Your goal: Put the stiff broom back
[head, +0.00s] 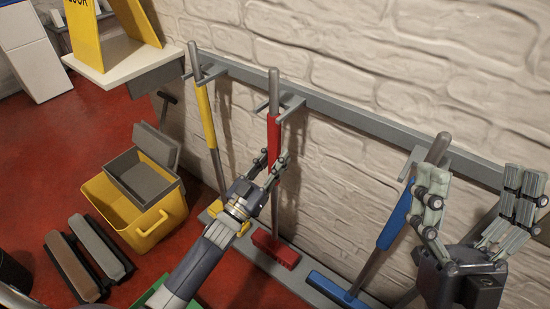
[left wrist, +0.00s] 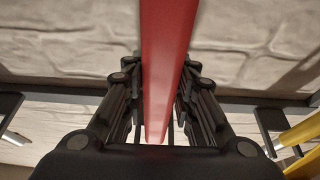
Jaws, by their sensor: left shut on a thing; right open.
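A broom with a red grip (head: 273,132), grey shaft and red head (head: 276,249) stands nearly upright against the wall rack. Its upper handle appears between the prongs of a rack holder (head: 291,103), and its head is low by the grey base strip. In the left wrist view the red handle (left wrist: 165,65) runs between the fingers. My right gripper (head: 480,190) is open and empty beside the blue broom (head: 396,212); contact is unclear.
A yellow-handled broom (head: 206,115) hangs to the left on the grey rail (head: 345,112). A yellow mop bucket (head: 150,226), two long brush blocks (head: 98,248) and a white shelf (head: 118,62) with a yellow sign are at left. Red floor (head: 45,185) is clear between them.

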